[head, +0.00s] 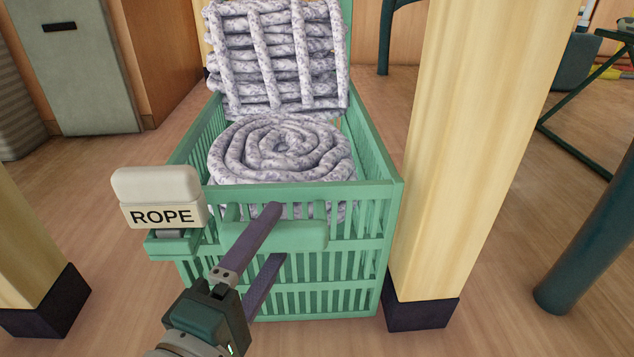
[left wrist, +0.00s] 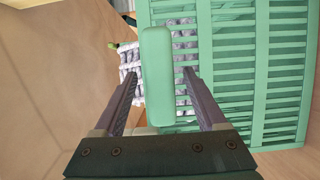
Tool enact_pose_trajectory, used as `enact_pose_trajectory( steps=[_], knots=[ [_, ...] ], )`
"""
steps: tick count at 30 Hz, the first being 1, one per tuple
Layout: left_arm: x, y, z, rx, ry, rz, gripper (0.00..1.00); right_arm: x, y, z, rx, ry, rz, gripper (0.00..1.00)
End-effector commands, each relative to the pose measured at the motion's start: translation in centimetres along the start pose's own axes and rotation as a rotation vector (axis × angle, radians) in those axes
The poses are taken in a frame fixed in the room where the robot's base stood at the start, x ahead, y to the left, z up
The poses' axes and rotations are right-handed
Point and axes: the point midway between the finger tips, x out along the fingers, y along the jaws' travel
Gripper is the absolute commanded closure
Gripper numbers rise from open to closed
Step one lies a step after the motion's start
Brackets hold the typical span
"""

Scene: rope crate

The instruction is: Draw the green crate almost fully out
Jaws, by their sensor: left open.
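The green crate (head: 392,235) has slatted walls and stands on the floor between two cream posts. A coil of speckled rope (head: 280,152) lies in it. A green bar handle (head: 300,236) sticks out from its front; in the left wrist view the handle (left wrist: 158,60) lies between my fingers. My left gripper (head: 273,237) is open, with one purple finger above the handle and one below. In the left wrist view the gripper (left wrist: 161,82) has gaps between the handle and both fingers. My right gripper is not in view.
The right post (head: 460,150) stands close beside the crate, and the left post (head: 25,255) stands further off. A white block with a ROPE label (head: 160,214) sits at the crate's front left. Bundled rope (head: 275,60) stands upright at the back. Floor (head: 500,300) shows at right.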

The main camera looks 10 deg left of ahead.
Motion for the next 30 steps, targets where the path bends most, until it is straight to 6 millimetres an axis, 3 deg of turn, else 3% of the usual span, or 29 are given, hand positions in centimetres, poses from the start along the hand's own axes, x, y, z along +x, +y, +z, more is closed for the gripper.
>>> enact_pose_trajectory(
  steps=[3,23,30],
  knots=[
    [-0.01,0.04,0.00,0.000,0.000,0.000,0.26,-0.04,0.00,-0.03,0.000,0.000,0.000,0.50],
    [-0.05,0.03,0.01,0.000,0.000,0.001,1.00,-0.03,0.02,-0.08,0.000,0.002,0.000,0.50],
    [-0.05,0.04,0.02,0.000,0.000,0.001,1.00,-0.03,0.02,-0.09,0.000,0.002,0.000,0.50]
  ],
)
